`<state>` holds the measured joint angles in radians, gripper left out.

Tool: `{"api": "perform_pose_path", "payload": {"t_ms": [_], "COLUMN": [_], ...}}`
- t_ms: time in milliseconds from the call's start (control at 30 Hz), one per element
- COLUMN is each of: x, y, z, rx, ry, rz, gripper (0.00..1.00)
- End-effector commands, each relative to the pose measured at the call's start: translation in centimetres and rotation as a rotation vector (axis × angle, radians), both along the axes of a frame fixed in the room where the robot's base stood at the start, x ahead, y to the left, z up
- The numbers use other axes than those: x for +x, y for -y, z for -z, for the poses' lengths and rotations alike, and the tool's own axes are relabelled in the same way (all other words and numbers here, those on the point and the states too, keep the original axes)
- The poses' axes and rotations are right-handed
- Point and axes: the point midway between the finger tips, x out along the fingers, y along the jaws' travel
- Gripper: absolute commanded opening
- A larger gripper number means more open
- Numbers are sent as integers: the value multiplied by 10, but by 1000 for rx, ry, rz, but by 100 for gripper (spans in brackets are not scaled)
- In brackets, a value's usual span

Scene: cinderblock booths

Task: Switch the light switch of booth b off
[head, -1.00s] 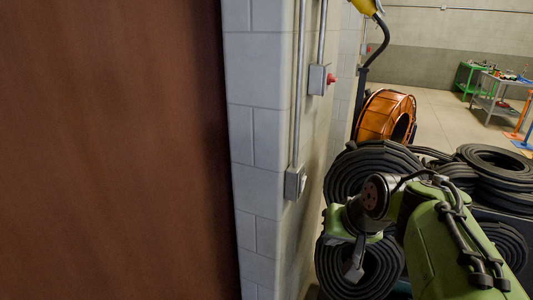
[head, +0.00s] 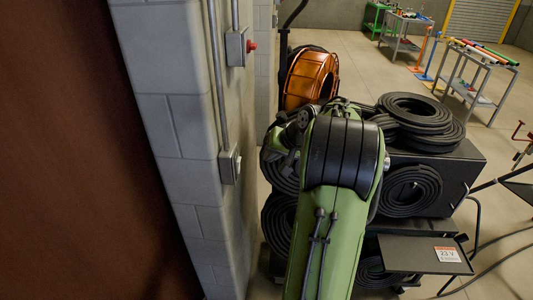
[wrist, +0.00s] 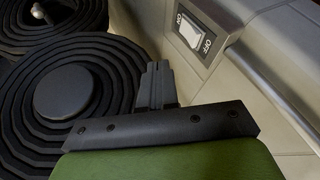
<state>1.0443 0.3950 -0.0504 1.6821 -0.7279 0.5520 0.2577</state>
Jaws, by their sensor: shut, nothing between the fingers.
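The light switch (wrist: 188,32) shows in the wrist view as a white rocker in a grey box, with ON and OFF printed beside it. I cannot tell which side is pressed, and no booth letter shows. In the head view the switch box (head: 230,167) sits on the block wall at the foot of a conduit. My gripper (wrist: 157,72) is shut and empty in the wrist view, left of and below the switch in the picture, apart from it. In the head view my own arm hides the fingers.
A box with a red button (head: 237,47) sits higher on the same wall (head: 175,125). Coiled black hoses (head: 412,110) and an orange reel (head: 310,78) crowd the space right of the wall. A brown panel (head: 70,150) fills the left.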

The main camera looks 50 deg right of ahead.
Motion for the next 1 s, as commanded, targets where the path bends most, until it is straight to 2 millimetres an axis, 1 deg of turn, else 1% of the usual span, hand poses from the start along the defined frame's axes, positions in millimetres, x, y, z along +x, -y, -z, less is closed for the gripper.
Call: {"api": "perform_pose_path", "payload": {"t_ms": [33,267,300,400,500,600,867,1000], "x": [8,40,46,59,68,72,72,80], "y": [-1,-1,-3,-14,-20,-23,-24,-30], "z": [11,50,51,46,44,44,45,41], "rx": [4,3,0,-3,-2,-2,-1,-6], "ry": [-3,-2,-1,1,0,0,0,-6], "rz": [-4,-4,-5,-4,-2,-2,-1,-2], "gripper": [0,0,0,0,0,0,0,0]}}
